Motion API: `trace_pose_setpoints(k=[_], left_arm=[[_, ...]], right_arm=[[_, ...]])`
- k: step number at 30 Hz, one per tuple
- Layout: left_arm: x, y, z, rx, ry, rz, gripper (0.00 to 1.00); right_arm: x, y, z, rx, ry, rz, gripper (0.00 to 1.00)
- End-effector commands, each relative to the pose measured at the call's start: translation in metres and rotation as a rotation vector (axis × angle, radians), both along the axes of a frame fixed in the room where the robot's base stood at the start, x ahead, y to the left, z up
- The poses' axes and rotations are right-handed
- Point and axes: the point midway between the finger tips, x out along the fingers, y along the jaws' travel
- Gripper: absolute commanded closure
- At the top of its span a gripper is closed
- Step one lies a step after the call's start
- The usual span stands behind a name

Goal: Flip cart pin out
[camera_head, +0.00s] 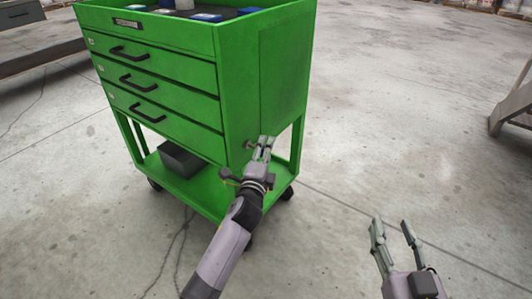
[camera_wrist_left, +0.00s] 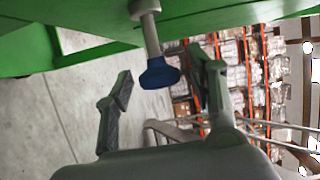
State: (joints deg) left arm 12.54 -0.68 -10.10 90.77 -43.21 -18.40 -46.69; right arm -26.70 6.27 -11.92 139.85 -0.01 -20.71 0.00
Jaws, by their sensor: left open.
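The green cart (camera_head: 240,90) stands on the floor with drawers facing left. A pin with a metal shaft and a dark blue knob (camera_wrist_left: 158,73) sticks out from the cart's green side, seen in the left wrist view. My left gripper (camera_head: 266,145) is at the cart's lower side; in the left wrist view the open fingers (camera_wrist_left: 162,80) stand on either side of the knob, with gaps between. In the head view a small pin part (camera_head: 249,144) shows just left of the fingers. My right gripper (camera_head: 394,232) is open and empty, over the floor at right.
The cart has a lower shelf with a dark box (camera_head: 181,158) and blue items (camera_head: 205,17) on top. A metal structure (camera_head: 514,102) stands at the right edge. Concrete floor around the cart is mostly clear. Racks with boxes (camera_wrist_left: 235,75) show in the distance.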

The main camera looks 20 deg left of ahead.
Motion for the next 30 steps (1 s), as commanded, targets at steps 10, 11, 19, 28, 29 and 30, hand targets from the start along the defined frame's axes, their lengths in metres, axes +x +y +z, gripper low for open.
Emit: trace_pose_setpoints(k=[10,11,19,28,29,30], left_arm=[[-0.029,0.000,-0.001,0.001,0.002,0.001,0.49],[-0.036,-0.001,-0.001,0.001,0.001,0.000,0.49],[-0.092,-0.004,-0.001,0.000,0.002,0.000,0.49],[-0.120,-0.006,0.000,0.000,0.000,0.000,0.49],[-0.120,-0.006,0.000,0.000,0.000,0.000,0.49],[-0.121,-0.006,0.000,0.000,0.000,0.000,0.49]], right_arm=[[-0.001,0.000,-0.002,-0.002,0.005,0.001,0.60],[0.000,0.000,-0.002,-0.002,0.004,0.001,0.60],[0.000,0.000,-0.001,0.000,0.002,0.001,0.60],[0.000,0.000,0.000,0.000,0.001,0.001,0.60],[0.000,0.000,0.000,0.000,0.001,0.001,0.60],[0.000,0.000,0.000,0.000,0.001,0.001,0.60]])
